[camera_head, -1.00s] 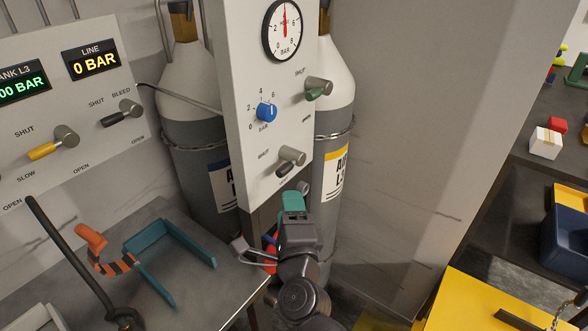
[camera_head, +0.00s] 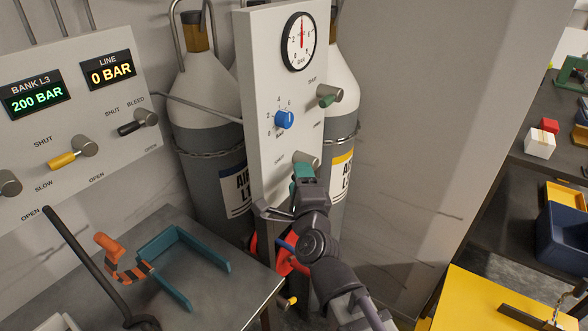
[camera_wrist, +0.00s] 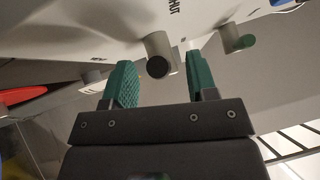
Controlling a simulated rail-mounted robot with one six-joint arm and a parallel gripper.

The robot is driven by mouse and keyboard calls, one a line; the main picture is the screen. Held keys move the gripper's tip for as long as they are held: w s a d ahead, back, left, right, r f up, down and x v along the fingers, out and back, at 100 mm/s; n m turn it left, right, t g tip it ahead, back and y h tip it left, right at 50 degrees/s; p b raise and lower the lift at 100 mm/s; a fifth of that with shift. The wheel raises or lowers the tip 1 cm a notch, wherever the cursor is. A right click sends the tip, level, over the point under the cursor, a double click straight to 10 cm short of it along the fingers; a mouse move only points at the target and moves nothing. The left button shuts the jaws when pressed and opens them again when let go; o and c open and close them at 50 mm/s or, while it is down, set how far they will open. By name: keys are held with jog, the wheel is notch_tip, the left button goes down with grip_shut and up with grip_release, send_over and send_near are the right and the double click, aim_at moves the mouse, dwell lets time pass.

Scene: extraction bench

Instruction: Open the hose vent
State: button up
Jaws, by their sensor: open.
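The tall white panel (camera_head: 262,75) carries a lower valve with a grey knob (camera_head: 306,159), labelled SHUT on its left; I take it as the hose vent, though no vent name is legible. My gripper (camera_head: 304,174) is at this valve and hides its dark lever in the head view. In the wrist view, my gripper (camera_wrist: 158,72) has its two green fingers open, with the grey knob (camera_wrist: 158,54) showing between and just beyond them. Contact cannot be told. Higher on the panel is a green-handled valve (camera_head: 329,96), also seen in the wrist view (camera_wrist: 238,40).
A blue dial (camera_head: 284,119) and a round gauge (camera_head: 299,41) sit on the same panel. Gas cylinders (camera_head: 203,100) stand behind it. A bench (camera_head: 205,285) at left holds a teal bracket (camera_head: 180,262) and an orange-handled tool (camera_head: 110,248).

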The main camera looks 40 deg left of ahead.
jog(key=shift+x, duration=0.9)
jog(key=c, duration=0.9)
